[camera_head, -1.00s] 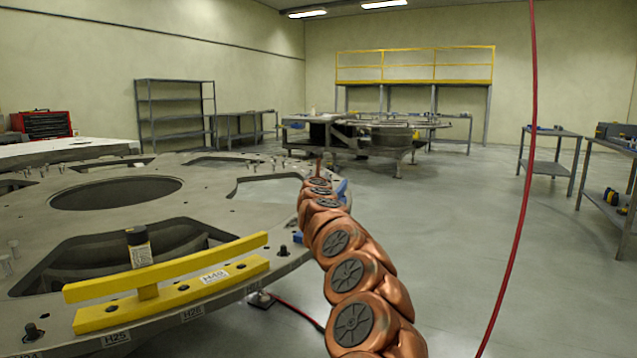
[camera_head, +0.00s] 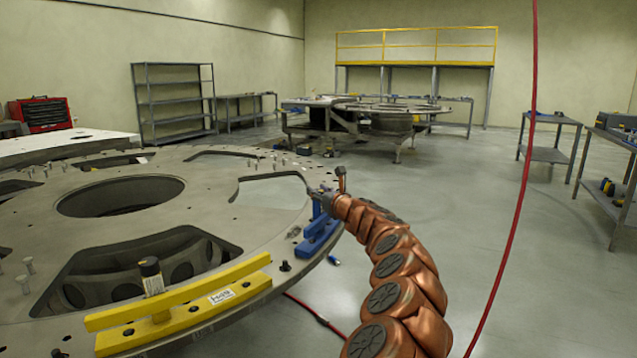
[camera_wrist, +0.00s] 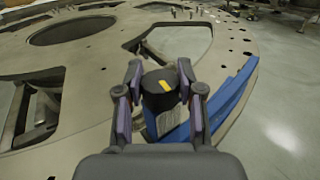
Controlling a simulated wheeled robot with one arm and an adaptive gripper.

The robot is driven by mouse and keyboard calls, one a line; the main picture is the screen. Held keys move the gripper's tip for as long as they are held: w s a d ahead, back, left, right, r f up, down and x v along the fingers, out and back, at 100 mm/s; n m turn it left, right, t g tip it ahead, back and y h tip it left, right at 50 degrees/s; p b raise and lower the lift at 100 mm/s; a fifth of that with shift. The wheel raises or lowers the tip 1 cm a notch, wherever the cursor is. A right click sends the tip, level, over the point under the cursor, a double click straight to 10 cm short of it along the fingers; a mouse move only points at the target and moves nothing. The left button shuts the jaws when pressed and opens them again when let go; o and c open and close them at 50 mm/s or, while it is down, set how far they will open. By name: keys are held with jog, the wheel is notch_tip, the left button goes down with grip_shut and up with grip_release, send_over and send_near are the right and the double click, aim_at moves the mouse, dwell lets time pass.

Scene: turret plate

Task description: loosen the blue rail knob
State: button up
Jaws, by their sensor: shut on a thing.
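The blue rail (camera_head: 322,232) lies on the right rim of the large grey turret plate, partly covered by my arm in the head view. In the wrist view the rail (camera_wrist: 236,95) runs along the right of my gripper. The rail knob (camera_wrist: 161,86) has a black top with a yellow mark and a paler body below. My gripper (camera_wrist: 160,74) is shut on this knob, one finger on each side, from above the plate. In the head view my gripper (camera_head: 322,200) is small and the knob's contact is hard to make out.
The turret plate (camera_head: 215,215) has large openings. A yellow rail (camera_head: 190,310) with its own black-topped knob (camera_head: 150,268) stands nearer. A red cable (camera_head: 508,230) hangs at the right. Open floor lies to the right; work tables stand beyond.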

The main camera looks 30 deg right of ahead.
jog(key=shift+r+n+y+p, duration=0.15)
jog(key=shift+n+y+p, duration=0.35)
jog(key=shift+y+p, duration=0.4)
jog(key=shift+n+p, duration=0.3)
jog(key=shift+p, duration=0.3)
jog(key=shift+f+y, duration=0.2)
jog(key=shift+y, duration=0.4)
jog(key=o, duration=1.2)
jog(key=shift+s+d+r, duration=0.1)
jog(key=shift+s+d, duration=0.05)
jog(key=shift+s, duration=0.3)
jog(key=shift+s+d, duration=0.25)
jog(key=shift+s, duration=1.6)
jog(key=shift+s+d, duration=0.2)
jog(key=shift+s, duration=1.6)
jog(key=shift+s+d, duration=0.25)
jog(key=shift+s, duration=1.6)
